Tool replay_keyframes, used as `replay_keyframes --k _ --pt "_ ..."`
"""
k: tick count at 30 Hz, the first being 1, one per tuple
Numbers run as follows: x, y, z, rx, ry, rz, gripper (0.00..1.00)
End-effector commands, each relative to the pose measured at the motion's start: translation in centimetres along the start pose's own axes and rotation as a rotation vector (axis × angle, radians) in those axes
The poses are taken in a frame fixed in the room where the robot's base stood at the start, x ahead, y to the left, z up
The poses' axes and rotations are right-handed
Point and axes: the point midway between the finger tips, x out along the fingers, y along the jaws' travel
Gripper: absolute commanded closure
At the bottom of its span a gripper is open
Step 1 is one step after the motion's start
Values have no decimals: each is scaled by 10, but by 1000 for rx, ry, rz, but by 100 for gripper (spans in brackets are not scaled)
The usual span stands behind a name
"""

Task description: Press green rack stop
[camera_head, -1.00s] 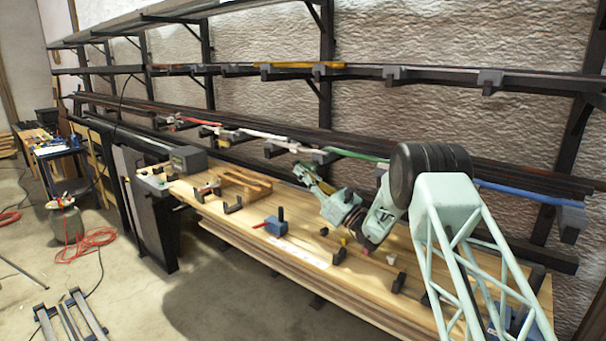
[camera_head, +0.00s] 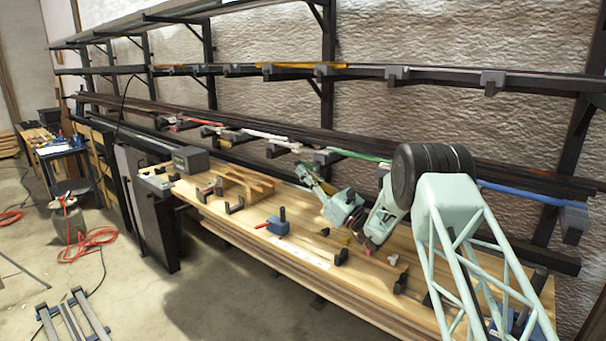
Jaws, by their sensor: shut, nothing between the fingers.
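A green lath (camera_head: 357,155) lies along the lower rack. A grey stop block (camera_head: 328,156) sits at its left end; its right part runs behind my arm's black joint. I cannot tell which small block is the green rack stop. My gripper (camera_head: 301,166) is shut and empty. It points up and left toward the rack, in front of and just below the left end of the green lath. Whether it touches anything there cannot be told.
Red, white and blue (camera_head: 530,192) laths lie on the same rack row. The wooden bench (camera_head: 300,262) below carries a blue clamp (camera_head: 278,224), black brackets (camera_head: 341,256) and a wooden jig (camera_head: 245,183). A yellow lath (camera_head: 300,66) lies on the upper rack.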

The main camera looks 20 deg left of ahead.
Motion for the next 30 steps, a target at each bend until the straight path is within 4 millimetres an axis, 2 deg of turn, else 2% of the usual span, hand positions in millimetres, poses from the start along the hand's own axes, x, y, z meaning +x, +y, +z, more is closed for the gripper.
replay_keyframes --k 16,24,30 --pt "-7 -1 0 0 0 -1 100" --pt "-33 0 0 1 1 -1 100" --pt "-59 -1 14 0 0 -2 100"
